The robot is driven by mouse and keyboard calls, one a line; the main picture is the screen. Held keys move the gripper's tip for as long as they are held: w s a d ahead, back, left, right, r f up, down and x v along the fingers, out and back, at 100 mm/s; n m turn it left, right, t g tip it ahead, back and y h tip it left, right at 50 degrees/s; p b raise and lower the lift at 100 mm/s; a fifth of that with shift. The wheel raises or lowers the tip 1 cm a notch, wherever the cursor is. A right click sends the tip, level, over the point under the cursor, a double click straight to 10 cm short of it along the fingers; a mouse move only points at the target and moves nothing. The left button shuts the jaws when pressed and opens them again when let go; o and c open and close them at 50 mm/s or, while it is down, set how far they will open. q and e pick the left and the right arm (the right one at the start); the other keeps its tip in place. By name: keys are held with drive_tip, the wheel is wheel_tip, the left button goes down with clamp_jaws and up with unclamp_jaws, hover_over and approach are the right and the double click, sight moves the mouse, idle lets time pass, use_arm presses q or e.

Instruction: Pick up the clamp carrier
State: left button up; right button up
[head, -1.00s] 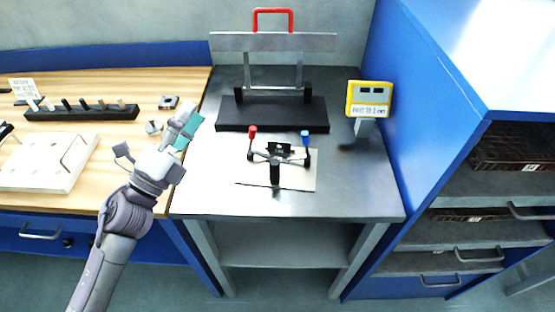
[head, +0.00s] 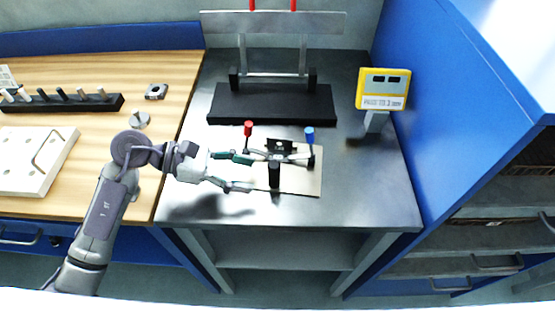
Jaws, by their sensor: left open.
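The clamp carrier (head: 275,174) appears to be the dark frame with a black upright grip, a red-tipped post on its left and a blue-tipped post on its right. It sits on a pale plate on the grey metal bench. My left gripper (head: 246,174) points right at its left side, with its fingers spread apart and nothing between them. The fingertips are close to the frame, and I cannot tell whether they touch it. My right gripper is out of view.
A black press base (head: 272,104) with a metal frame stands behind. A yellow display unit (head: 383,87) stands at the right, by a blue cabinet (head: 440,120). On the wooden table at left are a black peg rack (head: 70,103) and a white block (head: 30,165).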

sight(274, 176)
use_arm(q)
drive_tip(key=shift+x, duration=0.8)
drive_tip(key=shift+w+d+p, duration=0.1)
drive_tip(key=shift+d+p, duration=0.15)
drive_tip(key=shift+p, duration=0.05)
drive_tip(key=p+x, duration=0.2)
drive_tip(key=x, duration=0.3)
drive_tip(key=shift+w+r, duration=0.15)
drive_tip(key=shift+r, duration=0.05)
drive_tip(key=shift+a, duration=0.1)
drive_tip(key=shift+c, duration=0.8)
clamp_jaws()
drive_tip(key=shift+r, duration=0.1)
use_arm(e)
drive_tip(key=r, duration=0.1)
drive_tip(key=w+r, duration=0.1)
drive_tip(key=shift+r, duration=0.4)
